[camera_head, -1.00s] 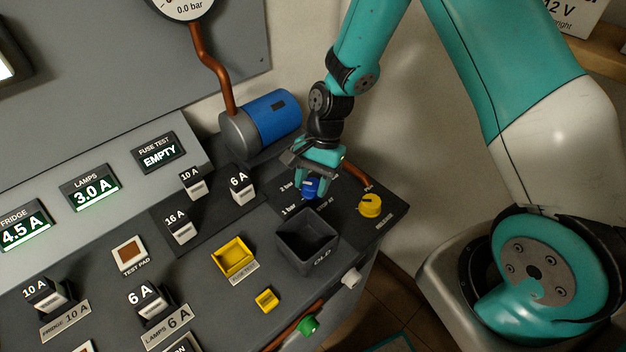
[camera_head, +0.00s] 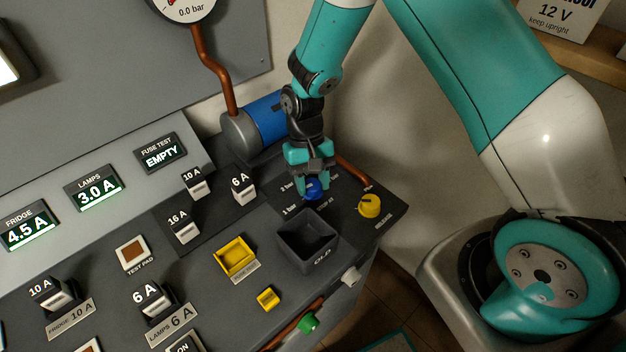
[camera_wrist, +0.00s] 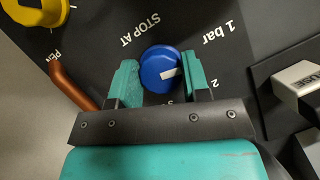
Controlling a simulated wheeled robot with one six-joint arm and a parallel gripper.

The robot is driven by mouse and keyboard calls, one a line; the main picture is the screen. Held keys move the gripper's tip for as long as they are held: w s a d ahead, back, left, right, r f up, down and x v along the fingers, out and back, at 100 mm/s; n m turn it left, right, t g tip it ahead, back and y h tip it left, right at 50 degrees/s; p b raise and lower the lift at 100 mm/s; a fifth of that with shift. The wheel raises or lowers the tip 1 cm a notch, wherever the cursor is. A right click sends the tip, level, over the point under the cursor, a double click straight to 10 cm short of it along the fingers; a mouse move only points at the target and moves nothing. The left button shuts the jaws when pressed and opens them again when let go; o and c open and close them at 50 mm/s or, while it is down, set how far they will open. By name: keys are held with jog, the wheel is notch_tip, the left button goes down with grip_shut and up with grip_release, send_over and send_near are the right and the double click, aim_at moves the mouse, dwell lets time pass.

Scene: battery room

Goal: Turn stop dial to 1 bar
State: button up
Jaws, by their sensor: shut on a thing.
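The blue stop dial (camera_head: 313,191) sits on the dark panel at the right end of the console, behind the black OLD bin. In the wrist view the dial (camera_wrist: 158,66) has a white pointer mark aimed to the right, between the printed "1 bar" label (camera_wrist: 220,32) and the "2" label (camera_wrist: 214,82). My gripper (camera_head: 310,182) comes down over the dial from above. In the wrist view the teal fingers of my gripper (camera_wrist: 160,78) stand on either side of the dial, shut on it. The pointer is too small to read in the head view.
A yellow knob (camera_head: 370,206) stands right of the dial. The black OLD bin (camera_head: 307,240) is close in front. A blue-and-grey cylinder (camera_head: 262,122) and copper pipe (camera_head: 354,172) are behind. The gauge (camera_head: 184,8) reads 0.0 bar.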

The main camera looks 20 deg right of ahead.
jog(key=shift+w+a+n+h, duration=0.1)
jog(key=shift+n+h, duration=0.3)
jog(key=shift+n, duration=0.7)
jog(key=o, duration=0.9)
jog(key=b+v, duration=0.2)
jog(key=v, duration=1.5)
jog(key=shift+r, duration=0.3)
jog(key=s+a+r+n+t+y, duration=0.1)
jog(key=s+r+n, duration=0.1)
jog(key=s, duration=0.6)
jog(key=s+a+r+n+t+y, duration=0.1)
jog(key=s+r, duration=0.3)
jog(key=s, duration=0.5)
jog(key=s+a+r+n+t+y, duration=0.2)
jog(key=s+r, duration=0.1)
jog(key=s, duration=0.5)
jog(key=shift+s+n+t, duration=0.15)
jog(key=shift+n+t, duration=0.15)
